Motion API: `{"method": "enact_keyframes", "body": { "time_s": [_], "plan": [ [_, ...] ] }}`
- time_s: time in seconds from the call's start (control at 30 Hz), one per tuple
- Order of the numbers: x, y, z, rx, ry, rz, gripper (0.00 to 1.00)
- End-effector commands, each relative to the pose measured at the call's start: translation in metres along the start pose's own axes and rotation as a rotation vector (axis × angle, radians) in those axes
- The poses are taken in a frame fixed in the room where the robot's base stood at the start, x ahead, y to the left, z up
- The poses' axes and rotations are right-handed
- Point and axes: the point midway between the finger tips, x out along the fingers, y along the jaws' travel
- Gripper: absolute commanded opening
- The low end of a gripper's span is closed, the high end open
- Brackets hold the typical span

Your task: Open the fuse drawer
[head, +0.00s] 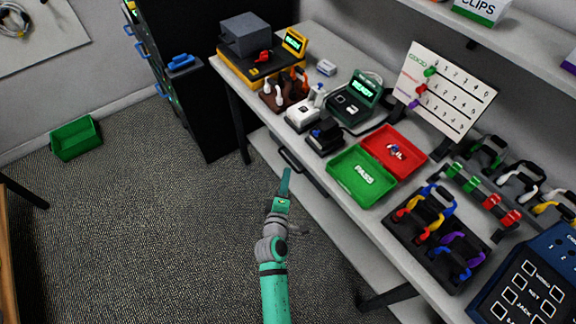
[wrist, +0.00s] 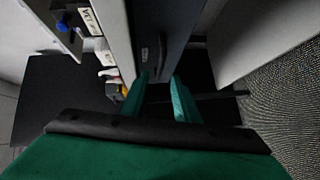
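The fuse drawer is a dark grey front under the workbench edge. In the wrist view the drawer front (wrist: 174,22) carries a small pale label (wrist: 144,54) and a dark handle (wrist: 162,50); it looks shut, with no gap that I can make out. In the head view the drawer (head: 304,174) shows as a dark strip below the bench top. My gripper (head: 287,171) is just in front of it, on the floor side. In the wrist view my gripper (wrist: 160,80) has its green fingers apart, with the handle ahead of the tips. Contact is not visible.
On the workbench (head: 384,226) stand a green PASS tray (head: 360,182), a red FAIL tray (head: 406,145) and several devices. A black cabinet (head: 190,60) stands left of the bench. A green bin (head: 76,138) lies on the floor. The carpet left of my arm is clear.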

Motion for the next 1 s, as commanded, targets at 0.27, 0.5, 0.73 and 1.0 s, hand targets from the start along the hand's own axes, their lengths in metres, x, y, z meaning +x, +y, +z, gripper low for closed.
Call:
{"method": "enact_keyframes", "body": {
  "time_s": [0.27,0.5,0.73,1.0],
  "plan": [
    [0.046,0.000,0.000,0.002,0.000,-0.001,0.28],
    [0.065,0.001,0.001,0.003,-0.001,0.000,0.28],
    [0.067,0.000,0.001,0.003,-0.001,-0.001,0.28],
    [0.067,0.000,0.000,0.002,0.001,-0.001,0.00]
  ]
}}
